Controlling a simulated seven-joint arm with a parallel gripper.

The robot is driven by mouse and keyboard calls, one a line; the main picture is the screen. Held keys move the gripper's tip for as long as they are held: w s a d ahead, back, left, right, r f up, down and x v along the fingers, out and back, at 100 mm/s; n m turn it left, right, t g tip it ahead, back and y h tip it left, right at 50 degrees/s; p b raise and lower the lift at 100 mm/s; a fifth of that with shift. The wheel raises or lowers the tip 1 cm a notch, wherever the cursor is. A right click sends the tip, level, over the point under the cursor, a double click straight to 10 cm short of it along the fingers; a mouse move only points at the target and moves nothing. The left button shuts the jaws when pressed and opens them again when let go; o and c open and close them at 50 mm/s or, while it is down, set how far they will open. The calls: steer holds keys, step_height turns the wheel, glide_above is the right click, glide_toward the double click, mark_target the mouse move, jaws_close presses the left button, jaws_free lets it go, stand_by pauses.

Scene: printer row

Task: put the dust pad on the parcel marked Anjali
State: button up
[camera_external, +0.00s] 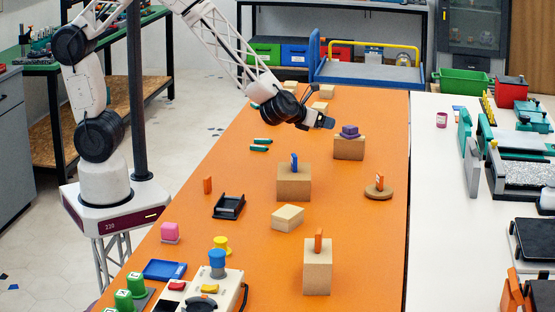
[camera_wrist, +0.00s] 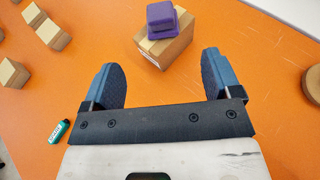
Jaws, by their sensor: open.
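A purple, two-tier block (camera_external: 349,131) sits on top of a cardboard parcel (camera_external: 349,149) towards the back of the orange table. In the wrist view the purple block (camera_wrist: 164,19) lies on its parcel (camera_wrist: 167,49) just beyond my fingers. My gripper (camera_external: 326,122) is above the table, just left of the purple block; in the wrist view its blue fingers (camera_wrist: 161,80) are spread wide with nothing between them. Other parcels include one with a blue piece on top (camera_external: 293,187) and a tall one with an orange piece (camera_external: 317,268). I cannot read any name, nor tell which item is the dust pad.
A low tan box (camera_external: 288,217), a black tray (camera_external: 228,206), a round wooden stand (camera_external: 378,191) and a pink block (camera_external: 170,231) stand on the table. A blue-knobbed device (camera_external: 217,268) is at the front. The orange surface right of the parcels is mostly clear.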

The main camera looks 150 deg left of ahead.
steer(key=shift+d, duration=0.1)
stand_by(0.8)
steer(key=w+d+r+m+t+h, duration=0.2)
steer(key=w+d+r+m+t, duration=0.25)
steer(key=w+d+m, duration=0.35)
steer(key=w+d+r+m+t+h, duration=0.25)
steer(key=w+d+r+m, duration=0.3)
steer(key=d, duration=0.45)
steer(key=w+d+r+m+t+h, duration=0.1)
steer(key=d+r+m+h, duration=0.2)
steer(key=d+m, duration=0.55)
steer(key=w+d+r+m+t+h, duration=0.15)
steer(key=d+m, duration=0.45)
steer(key=d, duration=0.6)
steer(key=s+d+r+m+g+h, duration=0.1)
steer(key=s+d+r+m+h, duration=0.1)
steer(key=s+d+m, duration=0.35)
steer(key=s+d+r+m+g+h, duration=0.1)
steer(key=s+d+m+g+h, duration=0.15)
steer(key=d+m, duration=0.6)
steer(key=s+d+m+g, duration=0.1)
steer(key=s+d+m, duration=0.4)
steer(key=s, duration=0.3)
steer(key=s+d+m+g, duration=0.2)
steer(key=s+d+m, duration=0.4)
steer(key=s, duration=0.3)
steer(key=shift+s+r+m, duration=0.15)
steer(key=shift+s+m, duration=0.1)
steer(key=shift+m, duration=0.35)
